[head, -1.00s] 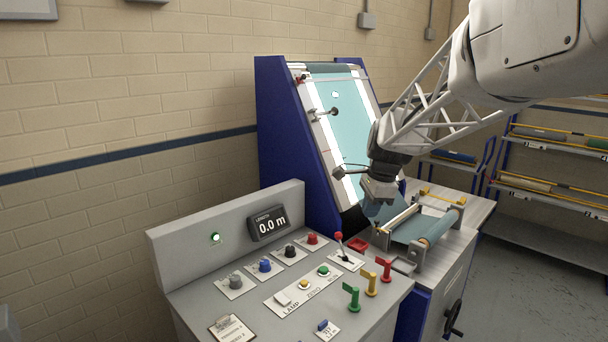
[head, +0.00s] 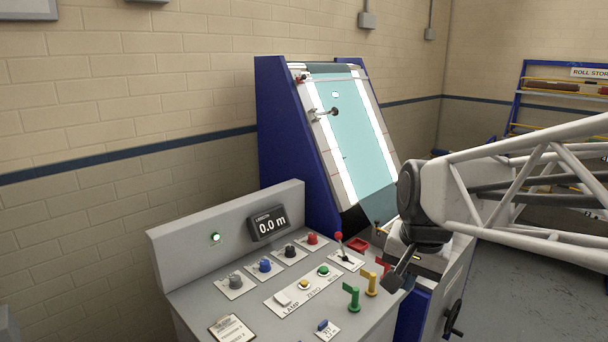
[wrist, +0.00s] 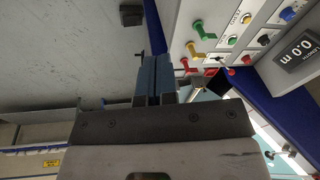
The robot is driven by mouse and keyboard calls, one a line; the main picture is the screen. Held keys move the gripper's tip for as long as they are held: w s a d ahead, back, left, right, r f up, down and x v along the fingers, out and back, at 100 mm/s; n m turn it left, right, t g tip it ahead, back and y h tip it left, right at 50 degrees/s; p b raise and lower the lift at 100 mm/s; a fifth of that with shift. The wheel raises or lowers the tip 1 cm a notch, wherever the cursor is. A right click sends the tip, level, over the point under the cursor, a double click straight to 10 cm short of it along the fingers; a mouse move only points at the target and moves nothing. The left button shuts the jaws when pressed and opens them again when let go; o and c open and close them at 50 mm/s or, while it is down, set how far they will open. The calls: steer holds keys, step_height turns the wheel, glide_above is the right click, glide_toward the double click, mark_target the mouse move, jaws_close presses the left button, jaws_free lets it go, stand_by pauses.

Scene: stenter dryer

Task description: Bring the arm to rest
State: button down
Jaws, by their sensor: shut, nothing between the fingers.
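My arm reaches in from the right edge of the head view, with its white lattice link nearly level and its dark wrist joint (head: 425,200) in front of the inspection machine's right side. Below the wrist, the dark end parts hang above the right end of the control console (head: 255,290). In the wrist view my gripper (wrist: 155,70) points over the grey floor, beside the console. Its two fingers lie together, with nothing held between them. In the head view I cannot make out the fingertips clearly.
Green (head: 352,297), yellow (head: 370,283) and red levers stand on the console close to my wrist. The sloped lit screen (head: 350,130) with blue sides stands behind. My arm hides most of the roller bench. A roll rack (head: 565,88) stands at the right, with open floor before it.

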steer(key=s+f+n, duration=0.2)
steer(key=s, duration=0.4)
steer(key=s+f+n, duration=0.2)
steer(key=s+n, duration=0.1)
steer(key=s, duration=0.3)
steer(key=shift+s+d+f+n+h, duration=0.3)
steer(key=shift+s+d+f+h, duration=0.05)
steer(key=shift+d+h, duration=0.05)
